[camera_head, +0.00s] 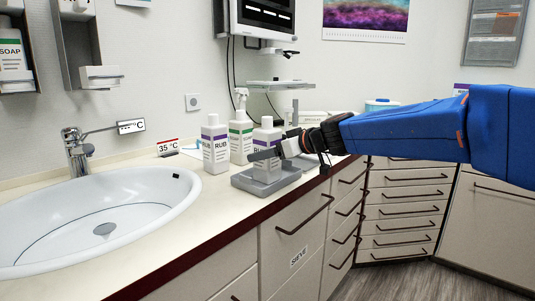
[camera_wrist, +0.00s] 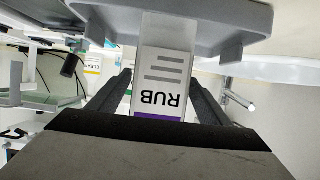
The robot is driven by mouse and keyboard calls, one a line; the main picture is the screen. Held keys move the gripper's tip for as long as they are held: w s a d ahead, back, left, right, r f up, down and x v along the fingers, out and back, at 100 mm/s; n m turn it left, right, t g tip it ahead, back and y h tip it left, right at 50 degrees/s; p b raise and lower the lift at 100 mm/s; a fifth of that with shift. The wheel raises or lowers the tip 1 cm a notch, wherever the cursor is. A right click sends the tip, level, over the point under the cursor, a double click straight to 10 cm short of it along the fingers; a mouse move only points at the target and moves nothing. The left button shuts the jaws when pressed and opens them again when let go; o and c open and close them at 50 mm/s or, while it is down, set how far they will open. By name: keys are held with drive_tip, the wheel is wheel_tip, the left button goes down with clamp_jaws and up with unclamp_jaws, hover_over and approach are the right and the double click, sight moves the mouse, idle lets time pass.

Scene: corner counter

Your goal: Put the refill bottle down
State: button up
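The refill bottle (camera_head: 266,135) is white with a purple RUB label. It stands upright at the small grey tray (camera_head: 285,184) on the counter's front edge. My gripper (camera_head: 267,153) reaches in from the right, with its fingers at the bottle's middle.
A second RUB bottle (camera_head: 215,146) and a green-labelled spray bottle (camera_head: 240,128) stand close on the left. A sink (camera_head: 150,190) with a tap (camera_head: 77,150) fills the counter's left. A small shelf stand (camera_head: 282,86) is behind. Drawers (camera_head: 300,225) lie below the edge.

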drive_tip(key=shift+r, duration=0.15)
drive_tip(key=v, duration=1.2)
drive_tip(key=s+d+f+m+g+h, duration=0.1)
drive_tip(key=s+d+f+m+h, duration=0.2)
drive_tip(key=s+d+f, duration=0.5)
drive_tip(key=s+d+f+m+g+h, duration=0.1)
drive_tip(key=s+d+f+m+h, duration=0.3)
drive_tip(key=s+d+f, duration=0.4)
drive_tip(key=s+d+f+m+g+h, duration=0.1)
drive_tip(key=s+d+f+m+h, duration=0.2)
drive_tip(key=s+d+f, duration=0.4)
drive_tip(key=s+f, duration=0.5)
drive_tip(key=s, duration=0.5)
drive_tip(key=shift+d+g+h, duration=0.3)
drive_tip(key=shift+d+h, duration=0.1)
